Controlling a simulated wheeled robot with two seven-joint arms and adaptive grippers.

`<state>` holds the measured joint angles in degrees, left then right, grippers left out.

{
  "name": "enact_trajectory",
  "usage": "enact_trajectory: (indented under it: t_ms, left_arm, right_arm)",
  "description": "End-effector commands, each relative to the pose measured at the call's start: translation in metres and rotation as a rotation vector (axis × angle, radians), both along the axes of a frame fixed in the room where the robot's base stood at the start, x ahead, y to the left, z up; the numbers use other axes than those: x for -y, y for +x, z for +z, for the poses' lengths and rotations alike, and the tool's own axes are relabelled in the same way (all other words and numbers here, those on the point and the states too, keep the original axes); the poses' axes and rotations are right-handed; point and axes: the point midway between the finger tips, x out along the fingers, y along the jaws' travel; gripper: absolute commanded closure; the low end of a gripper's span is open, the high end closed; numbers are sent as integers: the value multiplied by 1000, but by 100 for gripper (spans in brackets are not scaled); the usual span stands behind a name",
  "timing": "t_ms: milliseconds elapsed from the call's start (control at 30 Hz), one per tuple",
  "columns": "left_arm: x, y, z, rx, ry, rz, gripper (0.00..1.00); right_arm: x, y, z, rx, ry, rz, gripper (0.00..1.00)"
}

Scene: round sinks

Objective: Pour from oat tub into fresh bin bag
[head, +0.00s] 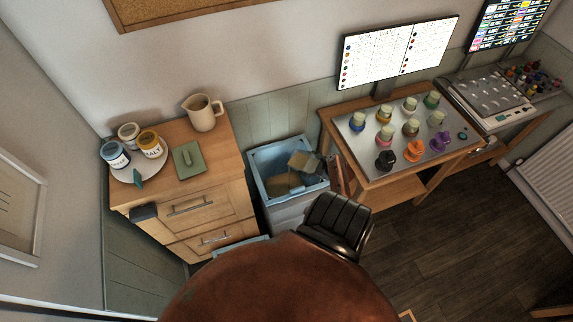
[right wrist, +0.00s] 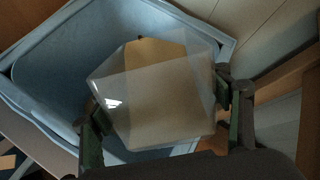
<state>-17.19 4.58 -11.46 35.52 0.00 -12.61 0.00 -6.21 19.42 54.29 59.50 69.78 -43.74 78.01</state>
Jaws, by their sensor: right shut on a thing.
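The oat tub (right wrist: 155,95) is a clear, angular container with tan contents showing through it. My right gripper (right wrist: 160,105) is shut on it, one finger on each side, in the right wrist view. The tub (head: 303,161) looks tilted, over or inside the mouth of the bin. The fresh bin bag (head: 263,162) is a light blue liner over the rim of a grey bin; it also surrounds the tub in the right wrist view (right wrist: 35,75). Tan patches show within the bin opening; I cannot tell whether they are in the tub or the bag. My left gripper is not seen.
A wooden table (head: 400,185) with a tray of small pots stands at right. A brown rounded shape (head: 280,285) blocks the bottom.

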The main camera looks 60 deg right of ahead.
Motion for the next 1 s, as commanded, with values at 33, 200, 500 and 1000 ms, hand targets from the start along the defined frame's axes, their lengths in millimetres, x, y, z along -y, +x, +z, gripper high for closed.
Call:
enact_trajectory:
  t_ms: [33,200,500,1000]
  left_arm:
    - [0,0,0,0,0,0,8]
    - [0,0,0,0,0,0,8]
    - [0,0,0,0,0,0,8]
    - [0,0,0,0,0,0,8]
  right_arm:
    - [0,1,1,-2,-3,0,62]
    - [0,1,3,-14,-8,-1,62]
    - [0,2,4,-40,-18,1,62]
    - [-1,3,8,-87,-38,0,62]
